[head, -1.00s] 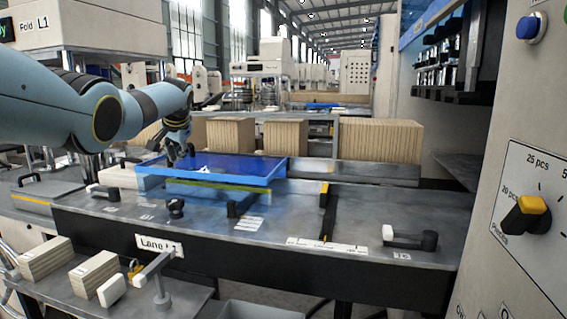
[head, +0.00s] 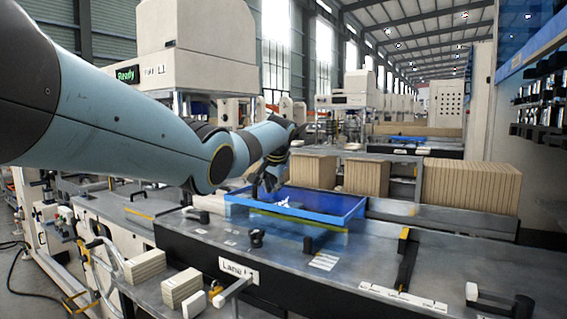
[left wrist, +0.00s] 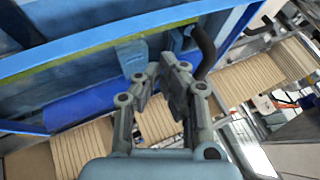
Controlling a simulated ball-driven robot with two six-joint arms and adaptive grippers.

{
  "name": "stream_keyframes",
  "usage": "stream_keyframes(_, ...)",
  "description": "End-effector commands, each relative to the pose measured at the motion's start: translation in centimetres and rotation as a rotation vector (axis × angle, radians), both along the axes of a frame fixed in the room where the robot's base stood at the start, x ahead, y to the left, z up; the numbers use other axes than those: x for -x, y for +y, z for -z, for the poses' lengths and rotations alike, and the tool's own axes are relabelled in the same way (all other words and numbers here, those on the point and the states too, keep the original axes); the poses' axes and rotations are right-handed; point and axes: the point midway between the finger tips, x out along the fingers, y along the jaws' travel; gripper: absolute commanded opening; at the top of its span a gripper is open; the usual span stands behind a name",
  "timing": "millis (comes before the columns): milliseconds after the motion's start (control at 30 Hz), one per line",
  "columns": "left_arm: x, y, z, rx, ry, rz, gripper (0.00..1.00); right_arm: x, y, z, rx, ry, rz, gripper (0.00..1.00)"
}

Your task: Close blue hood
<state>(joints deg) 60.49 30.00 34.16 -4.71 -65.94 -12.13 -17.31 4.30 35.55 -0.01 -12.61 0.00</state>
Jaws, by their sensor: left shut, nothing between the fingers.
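The blue hood (head: 330,206) is a see-through blue cover with a yellow strip along its lower front edge. It lies nearly level low over the machine deck; I cannot tell whether it is fully seated. My left gripper (head: 266,182) is over the hood's back left part, fingers pointing down, shut and empty. In the left wrist view, the hood's blue frame (left wrist: 90,55) fills the upper left, with a dark curved handle (left wrist: 204,45) near the fingers (left wrist: 163,78). I cannot tell whether the fingers touch the hood. My right gripper is not in view.
Stacks of brown kraft blanks (head: 385,178) stand behind the hood. Small dark knobs (head: 256,238) and a black stop bar (head: 406,262) are on the deck (head: 450,265). Small stacks (head: 181,288) lie on the front shelf. The deck right of the hood is mostly clear.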

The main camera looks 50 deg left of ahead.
Motion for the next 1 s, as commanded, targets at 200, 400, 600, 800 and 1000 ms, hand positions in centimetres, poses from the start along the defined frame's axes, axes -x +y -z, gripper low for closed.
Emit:
stream_keyframes(200,1.1,-1.2,-2.1,-0.004,-0.001,0.001,0.0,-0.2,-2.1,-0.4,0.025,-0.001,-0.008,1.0)
stream_keyframes(400,2.2,-3.0,-4.7,-0.003,-0.001,0.002,0.0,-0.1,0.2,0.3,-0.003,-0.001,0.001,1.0)
stream_keyframes(600,3.1,-4.2,-6.6,-0.001,0.001,0.002,0.0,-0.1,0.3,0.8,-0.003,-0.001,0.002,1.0)
stream_keyframes(800,3.3,-4.5,-7.1,0.0,0.003,0.001,0.0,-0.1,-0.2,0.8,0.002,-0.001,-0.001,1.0)
stream_keyframes(1000,3.4,-5.2,-6.1,-0.002,0.01,0.012,0.0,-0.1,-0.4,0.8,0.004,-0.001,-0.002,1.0)
